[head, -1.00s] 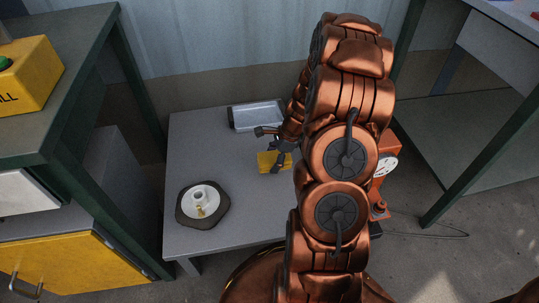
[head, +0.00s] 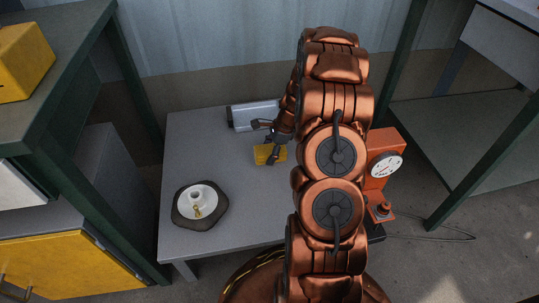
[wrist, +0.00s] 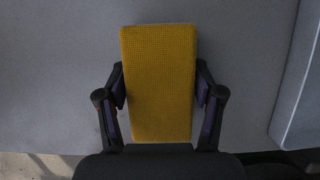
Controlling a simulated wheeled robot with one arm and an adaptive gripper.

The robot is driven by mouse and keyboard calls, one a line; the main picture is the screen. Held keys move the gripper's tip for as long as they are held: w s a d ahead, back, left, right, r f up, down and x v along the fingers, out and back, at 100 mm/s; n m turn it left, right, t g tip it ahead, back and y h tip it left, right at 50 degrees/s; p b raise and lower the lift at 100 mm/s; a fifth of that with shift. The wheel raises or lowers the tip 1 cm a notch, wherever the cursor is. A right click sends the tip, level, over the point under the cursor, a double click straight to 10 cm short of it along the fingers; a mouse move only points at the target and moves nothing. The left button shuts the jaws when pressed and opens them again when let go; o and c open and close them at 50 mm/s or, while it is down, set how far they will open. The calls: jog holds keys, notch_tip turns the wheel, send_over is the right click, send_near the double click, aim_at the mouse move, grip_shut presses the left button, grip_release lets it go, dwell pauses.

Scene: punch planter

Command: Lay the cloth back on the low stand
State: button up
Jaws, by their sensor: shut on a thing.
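The yellow cloth (head: 264,154) is a flat, folded-looking rectangle over the grey low stand (head: 235,215). In the wrist view the cloth (wrist: 158,80) stands lengthwise between the two fingers. My gripper (wrist: 160,92) has a finger against each long side of it. In the head view my gripper (head: 272,143) is at the cloth, near the back of the stand. I cannot tell whether the cloth touches the stand top or hangs just above it. My arm hides part of the stand's right side.
A dark plate with a white dish and small brass piece (head: 199,204) sits at the stand's front left. An orange device with a dial (head: 383,163) is at right. The stand's middle left is clear.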

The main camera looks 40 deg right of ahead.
dwell(0.3)
jog(key=o, duration=1)
jog(key=shift+f, duration=0.1)
